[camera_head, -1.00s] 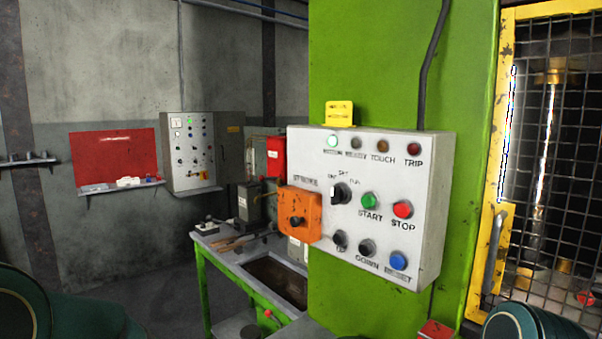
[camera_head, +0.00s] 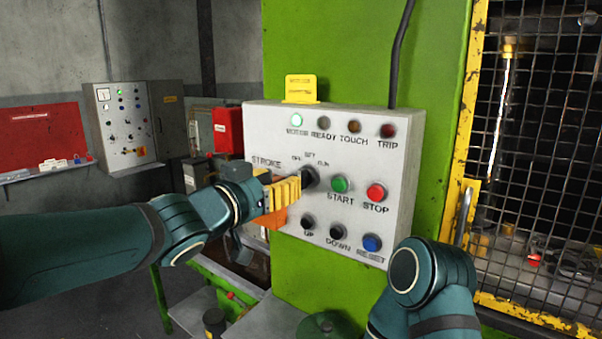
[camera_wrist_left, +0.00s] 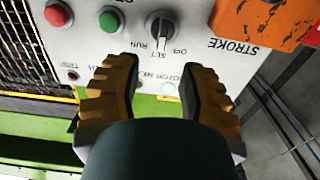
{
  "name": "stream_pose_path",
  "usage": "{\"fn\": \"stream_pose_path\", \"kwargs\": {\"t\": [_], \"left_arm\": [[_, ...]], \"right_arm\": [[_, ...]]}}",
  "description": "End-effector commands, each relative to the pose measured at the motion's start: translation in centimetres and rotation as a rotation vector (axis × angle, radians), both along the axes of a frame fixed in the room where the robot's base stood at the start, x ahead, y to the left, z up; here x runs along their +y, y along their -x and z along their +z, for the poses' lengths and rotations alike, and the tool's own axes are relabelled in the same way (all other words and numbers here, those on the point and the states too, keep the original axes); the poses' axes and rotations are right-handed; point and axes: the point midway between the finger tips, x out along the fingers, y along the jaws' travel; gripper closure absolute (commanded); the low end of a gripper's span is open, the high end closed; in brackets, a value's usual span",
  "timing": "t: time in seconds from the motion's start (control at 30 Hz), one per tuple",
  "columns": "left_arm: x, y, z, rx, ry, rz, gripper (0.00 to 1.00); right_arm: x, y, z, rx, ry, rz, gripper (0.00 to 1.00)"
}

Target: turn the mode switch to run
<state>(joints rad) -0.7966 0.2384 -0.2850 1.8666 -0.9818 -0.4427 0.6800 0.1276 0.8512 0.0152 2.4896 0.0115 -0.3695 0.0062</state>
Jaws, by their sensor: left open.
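The mode switch (camera_head: 309,178) is a black knob on the pale control panel (camera_head: 400,150), under the labels OFF, SET and RUN. The left gripper (camera_head: 292,190) has yellow ribbed fingers just left of the switch, in front of the panel. In the left wrist view the gripper (camera_wrist_left: 160,75) is open and empty, with its fingers spread wide. There the switch (camera_wrist_left: 170,24) lies beyond the fingertips, near the top edge between them, with its labels upside down. My right arm shows at the lower right; its gripper is out of view.
Close to the switch are the green START button (camera_head: 340,184) and red STOP button (camera_head: 376,193). An orange box (camera_wrist_left: 262,18) labelled STROKE sits beside it. The blue RESET button (camera_head: 372,243) is lower. A yellow-framed mesh guard (camera_head: 540,160) stands at the right.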

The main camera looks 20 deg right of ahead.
Motion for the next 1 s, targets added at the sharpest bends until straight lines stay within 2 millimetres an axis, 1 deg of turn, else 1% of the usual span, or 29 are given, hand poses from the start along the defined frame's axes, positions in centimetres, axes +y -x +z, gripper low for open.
{"fn": "stream_pose_path", "kwargs": {"t": [0.03, 0.2, 0.4, 0.57, 0.87, 0.9, 0.97, 1.0], "left_arm": [[-0.9, -0.6, -0.1, 0.000, -0.003, -0.001, 0.60], [-3.3, -2.5, 0.0, -0.001, -0.002, -0.001, 0.60], [-5.1, -4.0, 0.0, 0.000, -0.001, 0.000, 0.60], [-5.8, -4.5, 0.0, 0.001, -0.001, 0.000, 0.60], [-5.9, -4.7, 0.0, 0.000, 0.000, 0.001, 0.60], [-5.9, -4.6, 0.0, 0.000, 0.000, 0.001, 0.64], [-5.9, -4.6, 0.0, 0.000, 0.000, 0.001, 0.85], [-5.9, -4.6, 0.0, 0.000, 0.000, 0.001, 0.99]], "right_arm": [[0.0, 0.0, 0.0, 0.000, 0.000, 0.000, 0.53], [0.0, 0.0, 0.1, 0.000, 0.000, 0.001, 0.53], [0.0, -0.1, 0.3, -0.002, 0.000, -0.001, 0.53], [0.0, -0.1, 0.3, -0.003, 0.000, -0.001, 0.53], [0.0, -0.1, 0.3, -0.003, 0.000, -0.001, 0.53], [0.0, -0.1, 0.3, -0.003, 0.000, -0.001, 0.53], [0.0, -0.1, 0.3, -0.003, 0.000, -0.001, 0.53], [0.0, -0.1, 0.3, -0.003, 0.000, -0.001, 0.53]]}}
